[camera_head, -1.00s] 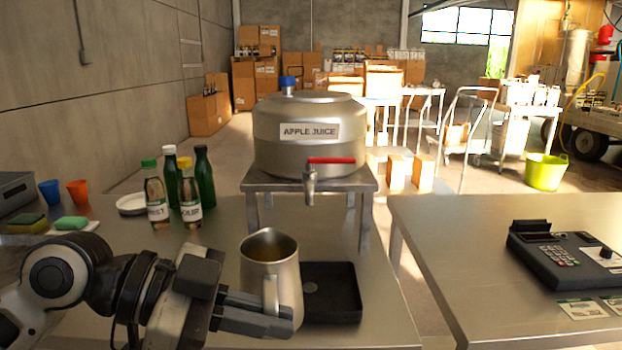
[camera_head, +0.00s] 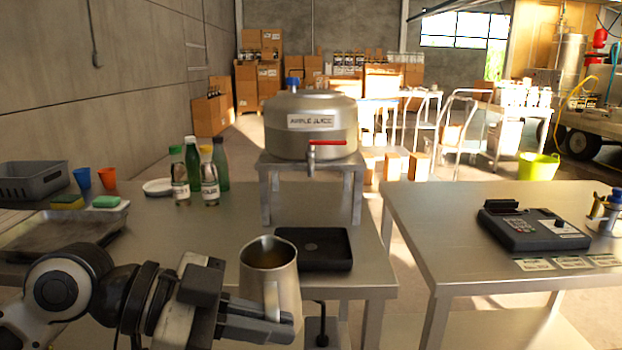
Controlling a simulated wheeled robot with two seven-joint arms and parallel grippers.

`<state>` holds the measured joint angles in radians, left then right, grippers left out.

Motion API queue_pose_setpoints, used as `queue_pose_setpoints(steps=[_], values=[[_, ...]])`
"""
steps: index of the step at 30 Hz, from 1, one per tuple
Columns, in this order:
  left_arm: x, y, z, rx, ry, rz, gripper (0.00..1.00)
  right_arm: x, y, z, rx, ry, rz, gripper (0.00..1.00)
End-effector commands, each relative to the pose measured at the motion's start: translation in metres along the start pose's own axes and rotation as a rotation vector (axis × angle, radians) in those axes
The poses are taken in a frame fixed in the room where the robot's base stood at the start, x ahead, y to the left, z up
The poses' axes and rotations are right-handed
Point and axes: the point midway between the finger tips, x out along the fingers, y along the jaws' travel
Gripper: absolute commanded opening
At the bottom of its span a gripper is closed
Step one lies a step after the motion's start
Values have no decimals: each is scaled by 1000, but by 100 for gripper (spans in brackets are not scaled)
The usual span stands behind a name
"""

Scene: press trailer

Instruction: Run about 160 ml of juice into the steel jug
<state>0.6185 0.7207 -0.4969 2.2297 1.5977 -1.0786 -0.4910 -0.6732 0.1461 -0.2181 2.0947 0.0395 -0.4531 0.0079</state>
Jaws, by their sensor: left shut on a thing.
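The steel jug (camera_head: 268,275) is upright at the bottom centre, in front of the near edge of the table. My left gripper (camera_head: 285,325) is shut on its handle. An amber tone shows inside the jug; I cannot tell how much liquid there is. The steel juice tank (camera_head: 310,125), labelled apple juice, stands on a metal stand (camera_head: 313,180). Its tap (camera_head: 311,158) faces me, with the red lever (camera_head: 328,143) pointing right. I see no stream from the spout. The black drip tray (camera_head: 325,262) lies below and in front of the tap. My right gripper is out of view.
Several bottles (camera_head: 210,185), a white plate (camera_head: 158,187), orange and blue cups (camera_head: 107,177), sponges (camera_head: 106,202) and a grey crate (camera_head: 35,180) sit to the left. A floor gap separates the tables.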

Motion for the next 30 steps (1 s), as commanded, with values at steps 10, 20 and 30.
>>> queue_pose_setpoints(steps=[10,20,30], values=[[10,-11,32,-59,-11,-140,0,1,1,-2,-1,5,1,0],[15,-26,88,-177,-40,-416,0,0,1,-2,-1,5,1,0],[-10,-38,150,-355,-87,-850,0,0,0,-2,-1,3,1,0]])
